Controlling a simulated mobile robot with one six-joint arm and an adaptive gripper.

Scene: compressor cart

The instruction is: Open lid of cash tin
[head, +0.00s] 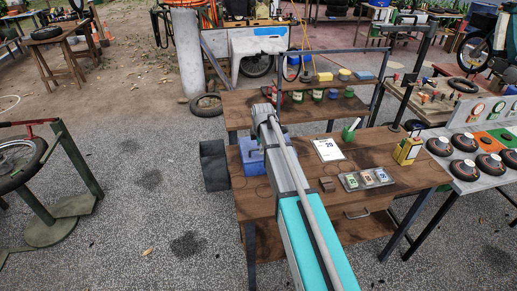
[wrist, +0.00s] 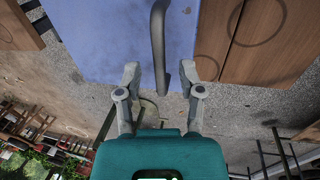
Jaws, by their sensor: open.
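The cash tin (head: 250,158) is a blue box on the left part of the wooden table, partly hidden by my arm in the head view. In the wrist view its blue face (wrist: 110,45) fills the upper middle. A grey curved handle (wrist: 157,35) runs down over that face and ends between my fingers in the picture. My gripper (wrist: 160,69) is open, with one finger on each side of the handle. I see no finger touching it, and the depth between them is hard to tell. The head view does not show the fingers clearly.
The wooden table (head: 285,208) also carries a calendar sheet (head: 328,150), a green cup (head: 349,135), a tray of cards (head: 366,179) and a yellow box (head: 408,150). A shelf with pots stands behind.

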